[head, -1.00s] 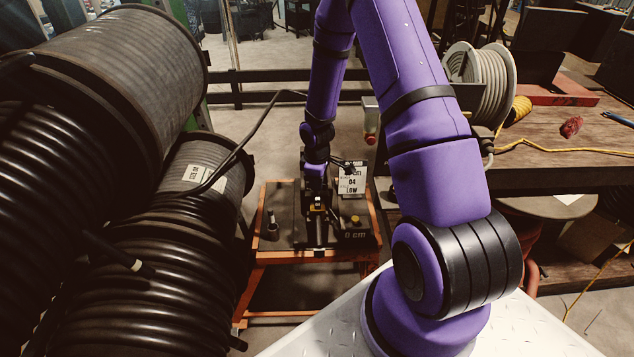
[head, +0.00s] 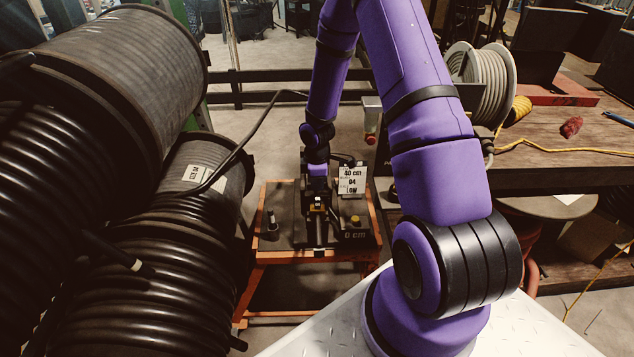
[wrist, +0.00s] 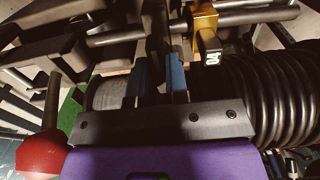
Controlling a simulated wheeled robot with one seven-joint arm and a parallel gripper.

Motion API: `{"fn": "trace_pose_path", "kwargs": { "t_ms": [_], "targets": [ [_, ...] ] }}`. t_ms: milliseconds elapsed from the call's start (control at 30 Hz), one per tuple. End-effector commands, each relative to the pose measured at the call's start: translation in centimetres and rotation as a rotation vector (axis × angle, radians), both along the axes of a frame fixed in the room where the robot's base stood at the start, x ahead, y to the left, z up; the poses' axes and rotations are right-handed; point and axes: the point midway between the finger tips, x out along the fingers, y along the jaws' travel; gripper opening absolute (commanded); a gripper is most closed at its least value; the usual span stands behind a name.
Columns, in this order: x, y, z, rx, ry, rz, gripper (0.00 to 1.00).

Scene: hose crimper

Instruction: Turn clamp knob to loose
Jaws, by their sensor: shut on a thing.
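My gripper (wrist: 160,80) has its two blue-tipped fingers close together on a narrow dark part, which I take to be the clamp knob (wrist: 160,62). The fingers hide most of it, and its turn position cannot be read. In the head view my gripper (head: 317,193) points down over the dark clamp fixture on the orange-framed cart (head: 262,255). A yellow block (wrist: 203,18) on a metal rod is just beyond the fingers in the wrist view.
A red ball knob (wrist: 40,155) on a rod stands near my gripper's left side in the wrist view. A card (head: 352,180) stands at the fixture's right. Large hose reels (head: 120,75) crowd the left. A wooden bench (head: 575,140) is at right.

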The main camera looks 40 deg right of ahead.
Motion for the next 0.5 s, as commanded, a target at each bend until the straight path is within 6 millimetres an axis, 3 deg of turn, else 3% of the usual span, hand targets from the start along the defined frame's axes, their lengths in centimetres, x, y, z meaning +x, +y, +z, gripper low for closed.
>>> {"fn": "trace_pose_path", "kwargs": {
  "t_ms": [67,100,200,500],
  "targets": [
    [0.07,-0.02,0.04,-0.001,-0.002,0.002,0.00],
    [0.07,-0.02,0.04,-0.001,-0.002,0.002,0.22],
    [0.05,-0.02,0.03,-0.001,-0.001,0.002,0.40],
    [0.03,-0.03,0.19,-0.001,-0.001,0.000,0.40]
  ]
}}
